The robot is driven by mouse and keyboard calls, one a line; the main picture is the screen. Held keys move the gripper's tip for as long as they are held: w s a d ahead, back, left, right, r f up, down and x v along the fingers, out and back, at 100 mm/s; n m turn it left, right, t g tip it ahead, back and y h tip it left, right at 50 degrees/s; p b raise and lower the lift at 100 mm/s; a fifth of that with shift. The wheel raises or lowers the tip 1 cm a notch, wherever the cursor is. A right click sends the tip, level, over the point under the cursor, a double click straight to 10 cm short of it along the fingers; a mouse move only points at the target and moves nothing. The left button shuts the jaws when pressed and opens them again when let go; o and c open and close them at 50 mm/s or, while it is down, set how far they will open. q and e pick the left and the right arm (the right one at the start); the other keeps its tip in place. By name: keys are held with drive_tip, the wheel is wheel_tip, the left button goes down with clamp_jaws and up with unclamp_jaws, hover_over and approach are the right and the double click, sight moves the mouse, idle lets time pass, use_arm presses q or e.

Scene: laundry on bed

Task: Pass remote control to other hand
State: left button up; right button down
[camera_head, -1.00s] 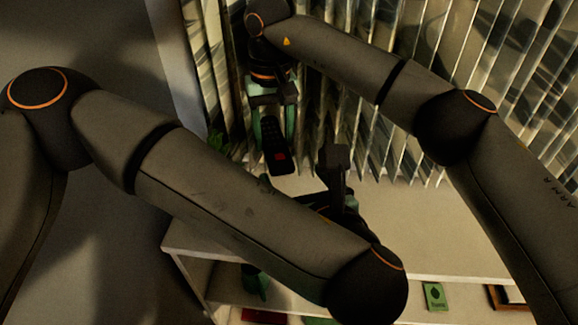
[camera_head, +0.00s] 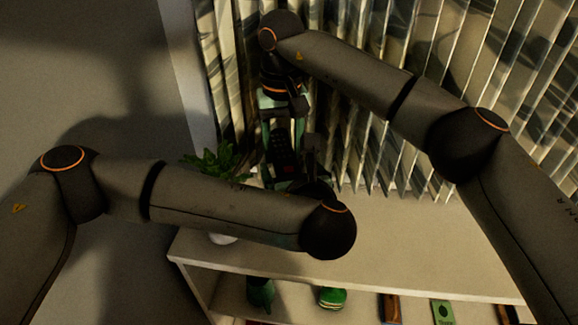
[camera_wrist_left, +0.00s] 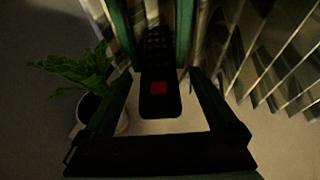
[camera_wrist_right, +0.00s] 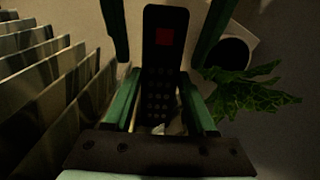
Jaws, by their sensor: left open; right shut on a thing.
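The dark remote control (camera_head: 281,150) has a red patch near one end. My right gripper (camera_head: 281,125) is shut on its button end and holds it above the shelf. In the right wrist view the remote (camera_wrist_right: 165,60) sits between the right fingers (camera_wrist_right: 160,100), its red end reaching outward. In the left wrist view the red end of the remote (camera_wrist_left: 160,100) lies between the open fingers of my left gripper (camera_wrist_left: 160,85), with gaps on both sides. In the head view the left gripper (camera_head: 300,165) is partly hidden by my left arm.
A potted plant (camera_head: 212,162) stands on the white shelf (camera_head: 430,240), close beside the grippers. Vertical blinds (camera_head: 350,150) hang behind them. Green items (camera_head: 332,297) and books (camera_head: 442,312) sit on the lower shelf. The top's right part is clear.

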use_arm(q)
drive_tip(key=shift+c, duration=0.2)
drive_tip(key=shift+d, duration=0.1)
clamp_jaws()
use_arm(e)
drive_tip(key=shift+c, duration=0.6)
unclamp_jaws()
